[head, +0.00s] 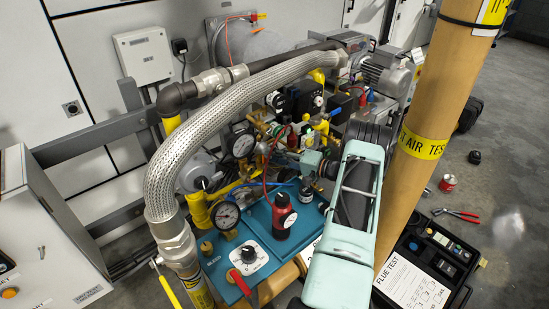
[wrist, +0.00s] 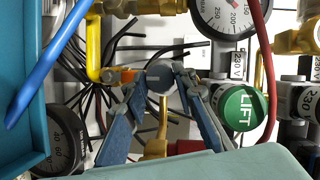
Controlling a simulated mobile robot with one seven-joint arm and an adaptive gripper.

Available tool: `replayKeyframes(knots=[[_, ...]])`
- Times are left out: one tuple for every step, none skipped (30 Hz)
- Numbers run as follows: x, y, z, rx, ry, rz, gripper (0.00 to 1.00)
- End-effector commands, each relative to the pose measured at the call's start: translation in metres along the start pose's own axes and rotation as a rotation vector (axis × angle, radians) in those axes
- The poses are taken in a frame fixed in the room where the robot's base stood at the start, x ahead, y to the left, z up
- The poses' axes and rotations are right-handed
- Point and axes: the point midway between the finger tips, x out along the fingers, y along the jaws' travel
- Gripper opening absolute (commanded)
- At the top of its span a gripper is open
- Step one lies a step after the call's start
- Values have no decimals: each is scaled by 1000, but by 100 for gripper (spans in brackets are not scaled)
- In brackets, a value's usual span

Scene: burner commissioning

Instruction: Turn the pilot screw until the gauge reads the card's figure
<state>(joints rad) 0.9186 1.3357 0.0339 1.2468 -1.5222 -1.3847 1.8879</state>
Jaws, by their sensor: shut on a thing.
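In the wrist view my gripper (wrist: 163,88) has its two blue-padded fingers closed in on a small grey round knob (wrist: 159,73), seemingly the pilot screw, above a brass fitting (wrist: 155,142). In the head view my pale green arm covers most of this spot. A white-faced gauge (wrist: 232,14) is cut off at the top of the wrist view; marks from 150 to 250 show. A dark-rimmed gauge (wrist: 62,140) is at lower left. The head view shows dial gauges at the centre (head: 243,145) and lower (head: 227,215), too small to read. I cannot identify the card.
A green LIFT cap (wrist: 240,110) sits right of my fingers. A blue tube (wrist: 48,62), a red hose (wrist: 267,70) and black wires crowd around. A braided hose (head: 200,140) arches at left.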

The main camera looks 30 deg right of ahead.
Motion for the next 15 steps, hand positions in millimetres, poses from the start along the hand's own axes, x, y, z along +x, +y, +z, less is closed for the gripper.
replayKeyframes(knots=[[0, 0, 0, 2, 2, 0, 1], [0, 0, 0, 2, 2, 0, 1], [0, 0, 0, 2, 2, 0, 1], [0, 0, -1, 2, 2, 0, 1], [0, 0, -1, 2, 2, 0, 1], [0, 0, -1, 1, 2, 0, 1], [0, 0, -1, 1, 2, 0, 1], [0, 0, -1, 1, 2, 0, 1], [0, 0, -1, 1, 2, 0, 1], [0, 0, -1, 1, 2, 0, 1], [0, 0, -1, 1, 2, 0, 28], [0, 0, -1, 0, 2, 0, 33], [0, 0, -1, 0, 2, 0, 36], [0, 0, -1, 0, 2, 0, 39], [0, 0, -1, 0, 2, 0, 43]])
